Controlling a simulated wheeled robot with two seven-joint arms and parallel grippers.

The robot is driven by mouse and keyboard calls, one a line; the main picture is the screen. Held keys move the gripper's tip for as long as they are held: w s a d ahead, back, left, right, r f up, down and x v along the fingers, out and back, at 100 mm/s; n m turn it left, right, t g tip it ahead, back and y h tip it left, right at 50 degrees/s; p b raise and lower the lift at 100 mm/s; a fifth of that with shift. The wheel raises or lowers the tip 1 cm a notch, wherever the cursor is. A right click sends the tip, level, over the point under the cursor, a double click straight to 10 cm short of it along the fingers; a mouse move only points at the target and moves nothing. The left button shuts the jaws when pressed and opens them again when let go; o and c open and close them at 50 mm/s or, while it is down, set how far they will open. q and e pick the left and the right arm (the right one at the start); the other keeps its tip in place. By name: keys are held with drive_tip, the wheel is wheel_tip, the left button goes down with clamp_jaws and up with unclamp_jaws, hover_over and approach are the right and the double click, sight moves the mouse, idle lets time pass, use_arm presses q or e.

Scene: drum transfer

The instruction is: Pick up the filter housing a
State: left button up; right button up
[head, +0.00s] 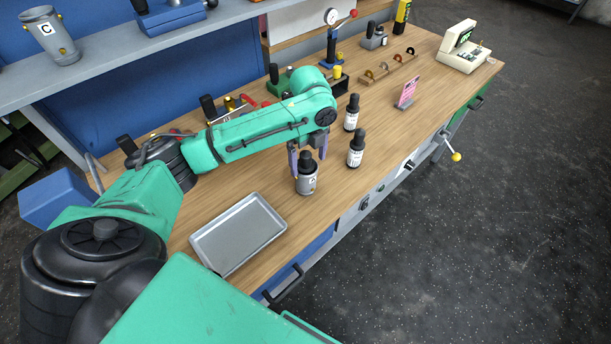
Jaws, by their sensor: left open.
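A small grey canister (307,183) with a pale label and a dark top stands upright on the wooden bench; it looks like a filter housing, but I cannot read its letter clearly. My left gripper (307,158) is above it, pointing down, with its purple fingers open on either side of the dark top. I cannot tell whether the fingers touch it. A larger grey housing marked C (48,36) stands on the shelf at the upper left. My right gripper is not in view.
Two dark bottles with white labels (351,113) (356,147) stand just right of my left gripper. An empty metal tray (238,234) lies at the bench's near end. A pink sign (407,92) and a cream instrument case (463,47) are farther right. Bare wood lies between them.

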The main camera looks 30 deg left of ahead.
sight(306, 171)
use_arm(q)
drive_tip(key=f, duration=0.1)
drive_tip(key=f+p, duration=0.1)
drive_tip(key=f, duration=0.2)
drive_tip(key=shift+s+a+f, duration=0.15)
drive_tip(key=shift+a+f, duration=0.15)
drive_tip(key=shift+a, duration=0.1)
drive_tip(key=shift+d+f, duration=0.15)
drive_tip(key=shift+f, duration=0.3)
drive_tip(key=c, duration=1.4)
clamp_jaws()
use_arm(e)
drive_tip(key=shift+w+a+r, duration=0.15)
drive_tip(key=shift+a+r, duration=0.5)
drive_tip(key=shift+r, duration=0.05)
use_arm(q)
drive_tip(key=shift+r, duration=0.15)
